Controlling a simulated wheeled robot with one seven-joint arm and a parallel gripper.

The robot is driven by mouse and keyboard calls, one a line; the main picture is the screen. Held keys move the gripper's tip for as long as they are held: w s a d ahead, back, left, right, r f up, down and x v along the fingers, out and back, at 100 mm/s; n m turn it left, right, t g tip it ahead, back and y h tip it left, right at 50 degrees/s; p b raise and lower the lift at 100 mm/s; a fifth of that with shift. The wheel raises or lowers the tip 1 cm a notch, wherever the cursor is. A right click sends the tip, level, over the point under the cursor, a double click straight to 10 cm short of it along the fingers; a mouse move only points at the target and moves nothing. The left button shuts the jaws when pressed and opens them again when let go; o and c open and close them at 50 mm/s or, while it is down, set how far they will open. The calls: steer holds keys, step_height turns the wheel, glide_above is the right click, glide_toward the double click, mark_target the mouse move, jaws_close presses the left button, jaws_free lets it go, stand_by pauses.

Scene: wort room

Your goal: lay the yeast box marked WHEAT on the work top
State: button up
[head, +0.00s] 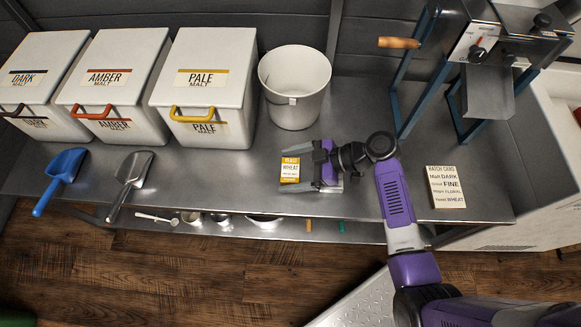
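The yeast box marked WHEAT (290,170), yellow and white, is at the middle of the steel work top (230,178), its printed face toward the camera. It looks to be resting on the work top, though its underside is hidden. My gripper (308,167) is low over the work top, just right of the box and pointing left at it. Its fingers look spread, above and below the box's right edge in the picture. I cannot make out whether either finger touches the box.
A white bucket (294,90) stands behind the box. Malt bins marked DARK (42,80), AMBER (115,80) and PALE (205,85) line the left. A blue scoop (60,178) and a metal scoop (131,178) lie in front. A batch card (445,187) lies right, before a blue-framed mill (470,60).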

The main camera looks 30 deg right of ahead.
steer(key=p+v, duration=0.1)
steer(key=v, duration=1.1)
steer(key=shift+d, duration=0.1)
stand_by(0.4)
